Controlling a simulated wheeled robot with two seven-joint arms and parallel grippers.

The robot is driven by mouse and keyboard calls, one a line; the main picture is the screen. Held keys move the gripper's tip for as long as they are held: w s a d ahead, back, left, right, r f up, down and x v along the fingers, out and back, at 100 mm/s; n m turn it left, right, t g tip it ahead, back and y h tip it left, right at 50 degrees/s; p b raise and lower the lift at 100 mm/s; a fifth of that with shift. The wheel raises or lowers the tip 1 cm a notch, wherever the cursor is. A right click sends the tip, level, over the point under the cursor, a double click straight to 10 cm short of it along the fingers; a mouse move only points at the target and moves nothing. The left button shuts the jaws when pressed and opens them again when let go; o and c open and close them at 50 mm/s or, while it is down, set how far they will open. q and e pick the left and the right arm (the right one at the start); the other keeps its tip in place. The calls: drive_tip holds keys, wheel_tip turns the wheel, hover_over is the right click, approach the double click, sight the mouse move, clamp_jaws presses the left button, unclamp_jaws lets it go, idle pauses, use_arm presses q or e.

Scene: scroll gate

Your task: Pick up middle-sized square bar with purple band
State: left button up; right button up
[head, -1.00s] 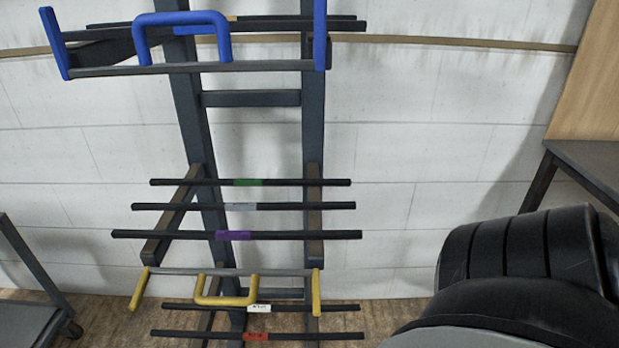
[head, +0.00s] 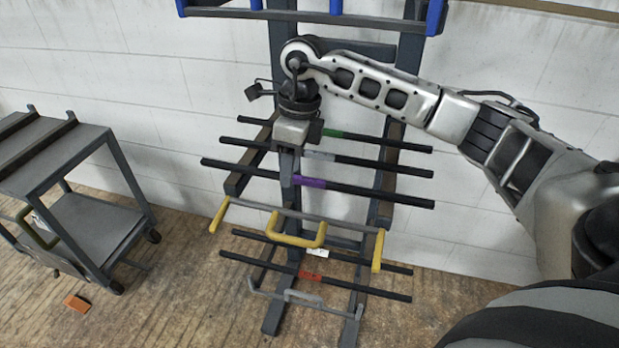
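The black bar with the purple band (head: 310,183) lies across the rack's middle arms, the lowest and nearest of three bars there. My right gripper (head: 289,180) points down at this bar, just left of the purple band. Its fingers overlap the bar in the picture, and I cannot tell whether they are open or shut on it. Bars with a green band (head: 333,133) and a pale grey band (head: 318,156) lie behind it, partly hidden by my gripper. My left gripper is not in view.
A yellow-handled bar (head: 300,228) sits just below, with a red-banded bar (head: 311,276) and a grey-handled bar (head: 303,297) lower down. A blue-handled bar (head: 310,16) is above. A grey cart (head: 98,215) stands left, an orange block (head: 77,303) on the floor.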

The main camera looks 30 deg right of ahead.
sight(309, 179)
drive_tip(key=d, duration=0.1)
drive_tip(key=d+r+h, duration=0.1)
drive_tip(key=d, duration=0.1)
drive_tip(key=d+r+h, duration=0.1)
drive_tip(key=shift+w+d+m, duration=0.3)
drive_tip(key=shift+d, duration=0.1)
drive_tip(key=shift+d+f, duration=0.15)
drive_tip(key=shift+f, duration=0.25)
drive_tip(key=shift+w+f+p, duration=0.15)
drive_tip(key=shift+f+p, duration=0.15)
drive_tip(key=shift+f, duration=1.3)
drive_tip(key=shift+w+f+p, duration=0.15)
drive_tip(key=shift+f+p, duration=0.15)
drive_tip(key=shift+f, duration=1.25)
clamp_jaws()
drive_tip(key=shift+r, duration=0.15)
